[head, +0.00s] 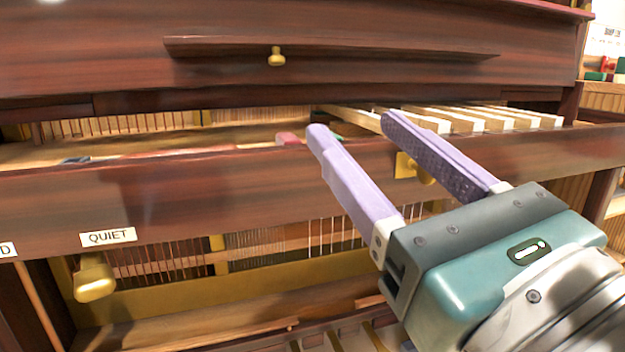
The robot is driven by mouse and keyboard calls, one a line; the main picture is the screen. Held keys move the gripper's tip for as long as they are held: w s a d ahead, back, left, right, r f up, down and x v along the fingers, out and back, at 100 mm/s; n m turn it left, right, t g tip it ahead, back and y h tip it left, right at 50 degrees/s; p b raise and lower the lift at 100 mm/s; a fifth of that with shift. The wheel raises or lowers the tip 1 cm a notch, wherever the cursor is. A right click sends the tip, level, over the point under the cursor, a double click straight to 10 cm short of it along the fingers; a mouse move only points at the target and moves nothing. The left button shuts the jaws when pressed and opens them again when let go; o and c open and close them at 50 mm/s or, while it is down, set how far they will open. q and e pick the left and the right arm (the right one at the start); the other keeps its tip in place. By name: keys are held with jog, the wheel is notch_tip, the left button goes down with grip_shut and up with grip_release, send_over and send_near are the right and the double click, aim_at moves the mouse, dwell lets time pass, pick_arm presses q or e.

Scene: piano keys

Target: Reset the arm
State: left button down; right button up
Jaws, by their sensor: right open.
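My right gripper (352,124) reaches in from the lower right of the head view. Its two purple fingers are spread apart with nothing between them. The fingertips are in front of the keybed of a dark red-brown wooden piano (250,205), close to its front rail. Several pale wooden piano keys (490,118) sit in a row behind and to the right of the fingertips. The left part of the keybed is bare of keys. My left gripper is not in the view.
A music ledge with a brass knob (277,57) sticks out above the keybed. A brass knob (95,278) hangs below the QUIET label (108,237) at lower left. Strings show in the open lower case. Small coloured items (600,72) stand on a shelf at upper right.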

jog(key=d+f+n+g+y, duration=0.2)
jog(key=d+f+n+g, duration=0.25)
jog(key=f+n, duration=0.25)
jog(key=s+a+f+n+g, duration=0.2)
jog(key=s+f+n+g, duration=0.8)
jog(key=n, duration=1)
jog(key=s+d+f+n+h, duration=0.1)
jog(key=s+d+n+h, duration=0.2)
jog(key=d, duration=0.4)
jog(key=s+d+f+n+g+h, duration=0.1)
jog(key=s+d+f+n+h, duration=0.15)
jog(key=d+h, duration=0.4)
jog(key=s+d+f+n+h, duration=0.1)
jog(key=d+n+h, duration=0.25)
jog(key=d, duration=0.45)
jog(key=s+a+m+y, duration=0.1)
jog(key=a+m+y, duration=0.25)
jog(key=a, duration=0.65)
pick_arm(q)
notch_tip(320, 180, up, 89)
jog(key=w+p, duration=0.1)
jog(key=p, duration=8.7)
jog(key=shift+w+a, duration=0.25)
pick_arm(e)
notch_tip(320, 180, up, 87)
jog(key=shift+s+r, duration=0.15)
jog(key=shift+r, duration=0.05)
